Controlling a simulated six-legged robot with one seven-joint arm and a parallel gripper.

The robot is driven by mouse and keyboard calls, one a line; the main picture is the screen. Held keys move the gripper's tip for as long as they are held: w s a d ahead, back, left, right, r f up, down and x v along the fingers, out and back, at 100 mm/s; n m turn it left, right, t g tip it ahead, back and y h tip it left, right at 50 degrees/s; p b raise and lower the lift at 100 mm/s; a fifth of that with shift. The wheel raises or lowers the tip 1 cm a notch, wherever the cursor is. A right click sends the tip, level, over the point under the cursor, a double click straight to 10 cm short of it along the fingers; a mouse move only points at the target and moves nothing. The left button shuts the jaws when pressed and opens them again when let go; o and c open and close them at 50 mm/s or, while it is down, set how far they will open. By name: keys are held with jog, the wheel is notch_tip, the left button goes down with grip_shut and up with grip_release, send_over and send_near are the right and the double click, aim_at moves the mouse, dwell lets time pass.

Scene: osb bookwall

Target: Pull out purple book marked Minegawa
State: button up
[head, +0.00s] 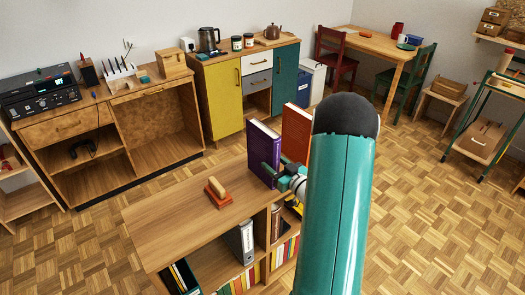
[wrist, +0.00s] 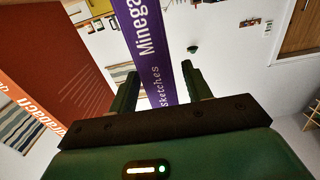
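The purple book (head: 263,150) stands upright on top of the low wooden shelf (head: 165,222), next to an orange-red book (head: 296,132). In the wrist view its purple spine (wrist: 147,45) shows the white letters "Minega" and "sketches". My gripper (head: 268,174) is at the lower part of the spine. In the wrist view my gripper (wrist: 160,82) has one finger on each side of the spine. The fingers are apart, with a narrow gap visible between the book and the right finger. The book's lower end is partly hidden by my gripper.
The orange-red book (wrist: 50,70) is close to the left finger in the wrist view. An orange block with a wooden handle (head: 217,192) lies on the shelf top to the left. Books and a grey binder (head: 241,242) stand in the compartments below. The shelf top's left part is clear.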

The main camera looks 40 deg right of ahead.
jog(key=shift+r, duration=0.1)
grip_shut()
jog(key=shift+s+d, duration=0.1)
jog(key=shift+s, duration=1.5)
jog(key=shift+o, duration=0.7)
grip_release()
jog(key=shift+c, duration=0.5)
jog(key=shift+w, duration=1)
